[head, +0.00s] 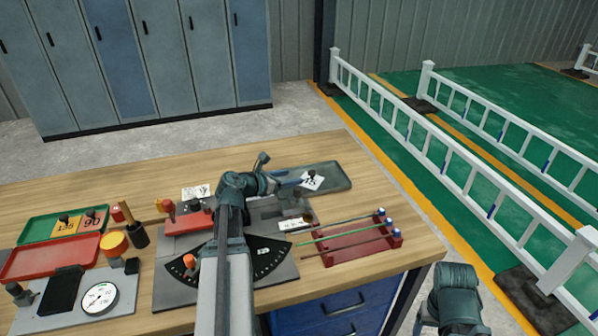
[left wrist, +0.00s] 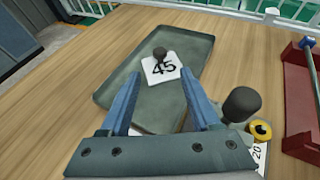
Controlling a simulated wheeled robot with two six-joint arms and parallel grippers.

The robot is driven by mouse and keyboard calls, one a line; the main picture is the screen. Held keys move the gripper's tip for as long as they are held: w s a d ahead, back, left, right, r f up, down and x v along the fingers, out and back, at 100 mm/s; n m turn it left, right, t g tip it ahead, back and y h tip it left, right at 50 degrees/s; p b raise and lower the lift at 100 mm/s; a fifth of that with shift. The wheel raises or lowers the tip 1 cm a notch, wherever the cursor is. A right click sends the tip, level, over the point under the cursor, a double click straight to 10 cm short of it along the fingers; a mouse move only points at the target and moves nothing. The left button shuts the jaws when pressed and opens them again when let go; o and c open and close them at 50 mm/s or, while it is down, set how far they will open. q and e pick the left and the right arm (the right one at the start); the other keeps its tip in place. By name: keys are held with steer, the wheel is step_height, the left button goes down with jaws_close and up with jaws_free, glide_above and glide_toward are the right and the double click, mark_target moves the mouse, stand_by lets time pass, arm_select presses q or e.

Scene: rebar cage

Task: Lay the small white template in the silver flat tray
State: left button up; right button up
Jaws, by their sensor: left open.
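The small white template (head: 313,182), marked 45 and with a dark knob, lies in the flat grey tray (head: 338,174) at the back right of the bench. In the left wrist view the template (left wrist: 157,71) lies inside the rim of the tray (left wrist: 198,48). My left gripper (head: 293,179) is open, with its blue fingers (left wrist: 160,88) over the near part of the tray. The template is just beyond the fingertips, and nothing shows held between them. My right gripper is out of view; only part of that arm shows at the bottom right.
A red rack (head: 352,240) with several rods stands right of my left arm. A grey plate with a dark protractor scale (head: 270,262) lies under that arm. Red and green trays (head: 50,260) and a dial (head: 99,298) are at left.

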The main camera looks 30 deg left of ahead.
arm_select(q)
steer(key=shift+v, duration=1.05)
